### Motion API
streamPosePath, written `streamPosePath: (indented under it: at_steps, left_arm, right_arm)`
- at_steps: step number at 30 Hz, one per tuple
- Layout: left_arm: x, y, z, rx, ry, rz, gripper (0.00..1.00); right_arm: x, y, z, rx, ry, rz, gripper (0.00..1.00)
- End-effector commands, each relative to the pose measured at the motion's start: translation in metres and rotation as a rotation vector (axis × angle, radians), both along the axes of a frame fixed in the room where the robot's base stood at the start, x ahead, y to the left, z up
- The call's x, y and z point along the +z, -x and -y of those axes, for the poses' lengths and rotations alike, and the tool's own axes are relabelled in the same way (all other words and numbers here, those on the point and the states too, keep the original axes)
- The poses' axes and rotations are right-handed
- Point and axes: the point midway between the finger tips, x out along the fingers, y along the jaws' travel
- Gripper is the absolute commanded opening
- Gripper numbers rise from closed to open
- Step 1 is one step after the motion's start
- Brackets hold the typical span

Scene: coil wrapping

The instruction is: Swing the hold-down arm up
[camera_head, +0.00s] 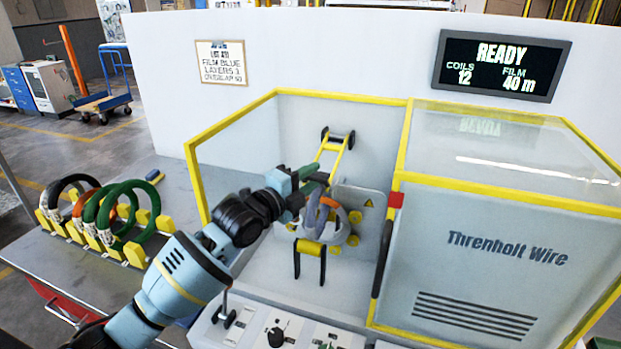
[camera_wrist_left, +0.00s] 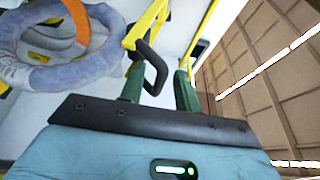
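The hold-down arm (camera_head: 334,158) is a yellow frame that runs from a black mount on the back wall of the machine bay toward my left gripper (camera_head: 316,180). In the left wrist view its yellow bars (camera_wrist_left: 148,22) end near a black handle (camera_wrist_left: 153,66). My left gripper's green fingers (camera_wrist_left: 160,86) are apart, and the handle appears between them, closer to the left finger. I cannot tell whether they touch it. A grey coil with an orange band (camera_head: 327,222) sits just below the gripper and also shows in the left wrist view (camera_wrist_left: 62,72). My right gripper is not in view.
A yellow roller on black legs (camera_head: 311,247) stands in front of the coil. The yellow-edged guard (camera_head: 500,160) bounds the right. A rack of several coils (camera_head: 125,215) is at left. The control panel (camera_head: 275,325) lies in front. The screen (camera_head: 500,65) reads READY.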

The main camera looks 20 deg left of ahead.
Motion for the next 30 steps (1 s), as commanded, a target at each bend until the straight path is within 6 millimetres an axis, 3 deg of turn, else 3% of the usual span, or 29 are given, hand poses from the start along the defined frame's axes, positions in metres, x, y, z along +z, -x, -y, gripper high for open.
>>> streamPosePath:
  at_steps: [11,18,30]
  left_arm:
    - [-0.0001,-0.0042,0.0020,0.000,0.000,-0.001,0.31]
    - [-0.0001,-0.0041,0.0019,0.000,0.000,-0.001,0.00]
    - [0.0012,-0.0060,0.0017,0.000,0.000,0.000,0.00]
  right_arm:
    - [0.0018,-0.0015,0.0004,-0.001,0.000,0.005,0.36]
    - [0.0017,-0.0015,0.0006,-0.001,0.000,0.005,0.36]
    - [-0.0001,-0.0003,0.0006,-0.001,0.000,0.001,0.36]
